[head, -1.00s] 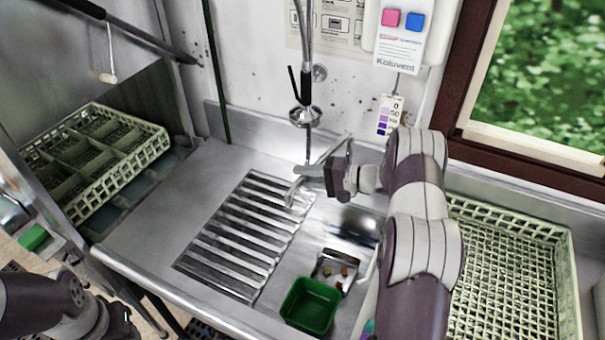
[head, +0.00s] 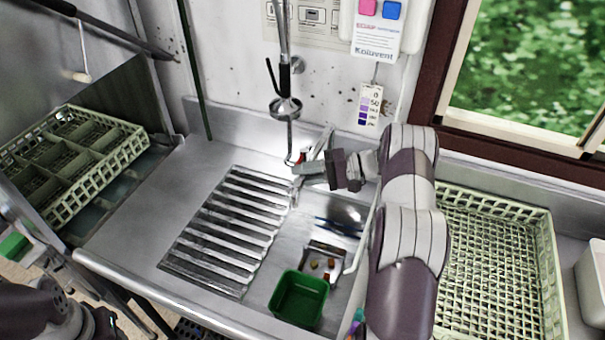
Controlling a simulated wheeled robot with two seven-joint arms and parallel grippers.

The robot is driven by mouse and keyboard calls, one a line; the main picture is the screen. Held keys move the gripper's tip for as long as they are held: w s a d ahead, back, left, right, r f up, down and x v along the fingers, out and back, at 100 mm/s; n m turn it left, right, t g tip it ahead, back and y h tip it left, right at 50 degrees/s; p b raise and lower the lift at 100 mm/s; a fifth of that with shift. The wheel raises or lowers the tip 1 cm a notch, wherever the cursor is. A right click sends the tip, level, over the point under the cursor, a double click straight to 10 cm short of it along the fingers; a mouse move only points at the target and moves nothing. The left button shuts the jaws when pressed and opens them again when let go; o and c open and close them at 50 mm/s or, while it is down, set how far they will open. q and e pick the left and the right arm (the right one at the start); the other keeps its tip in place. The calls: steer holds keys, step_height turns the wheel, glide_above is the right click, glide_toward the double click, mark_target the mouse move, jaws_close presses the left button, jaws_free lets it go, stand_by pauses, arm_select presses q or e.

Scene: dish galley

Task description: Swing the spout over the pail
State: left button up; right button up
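The metal spout (head: 321,142) is a thin bright tube at the back of the sink, partly hidden by my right gripper. My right gripper (head: 306,169) reaches in from the right, with its fingers pointing left at the spout, close to it or touching it. I cannot tell whether the fingers are closed around it. A small red spot shows just above the fingers. The pail is a green square tub (head: 299,299) at the front of the sink, nearer the camera than the gripper. Part of my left arm shows at the lower left, its fingers out of view.
A spray hose with a ringed head (head: 285,108) hangs just behind and left of the gripper. A slatted drain grid (head: 228,228) lies left of the sink. A small strainer tray (head: 322,264) with bits sits behind the pail. Crates (head: 497,262) (head: 120,160) stand on both sides.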

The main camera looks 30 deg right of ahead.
steer(key=o, duration=0.3)
steer(key=shift+s+d, duration=0.2)
steer(key=shift+d, duration=0.05)
steer(key=shift+s+d, duration=0.1)
steer(key=shift+d, duration=0.15)
steer(key=b+v, duration=0.5)
steer(key=v, duration=0.7)
steer(key=shift+r, duration=0.1)
steer(key=shift+s, duration=0.1)
